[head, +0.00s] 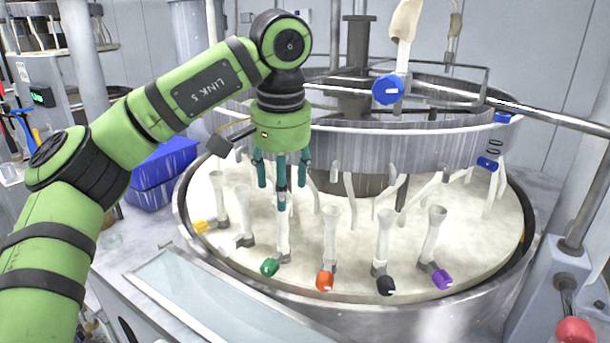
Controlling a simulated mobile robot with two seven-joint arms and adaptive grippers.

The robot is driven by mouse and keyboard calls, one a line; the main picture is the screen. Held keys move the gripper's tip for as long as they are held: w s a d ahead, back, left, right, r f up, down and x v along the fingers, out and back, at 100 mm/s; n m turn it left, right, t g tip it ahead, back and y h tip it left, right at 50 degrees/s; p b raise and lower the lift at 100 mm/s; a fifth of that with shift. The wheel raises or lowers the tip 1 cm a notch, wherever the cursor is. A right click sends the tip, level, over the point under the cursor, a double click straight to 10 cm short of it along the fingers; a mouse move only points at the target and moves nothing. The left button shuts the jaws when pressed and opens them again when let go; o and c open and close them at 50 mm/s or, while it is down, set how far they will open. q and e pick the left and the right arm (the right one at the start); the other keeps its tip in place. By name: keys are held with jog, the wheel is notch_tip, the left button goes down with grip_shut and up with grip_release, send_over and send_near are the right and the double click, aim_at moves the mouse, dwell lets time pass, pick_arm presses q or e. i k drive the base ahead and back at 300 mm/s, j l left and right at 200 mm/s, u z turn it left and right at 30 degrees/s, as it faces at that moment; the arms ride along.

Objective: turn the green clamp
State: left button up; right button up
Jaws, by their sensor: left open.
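The green clamp (270,267) sits low at the front left of the pale round platen (300,272). It is at the foot of a white upright tube (283,232). My left gripper (282,187) points down above the green clamp, with its teal fingers spread and nothing between them. The fingers overlap the upper part of that tube in the picture. I cannot tell whether they touch it. The clamp itself is apart from the fingers and in plain sight. My right gripper is not in view.
Along the platen's front edge are a yellow clamp (203,226), an orange clamp (325,281), a black clamp (386,285) and a purple clamp (442,279), with tubes beside them. A metal ring (400,150) stands behind. A blue bin (165,165) is at left.

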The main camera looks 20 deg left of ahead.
aim_at(268, 268)
jog(key=k, duration=1.5)
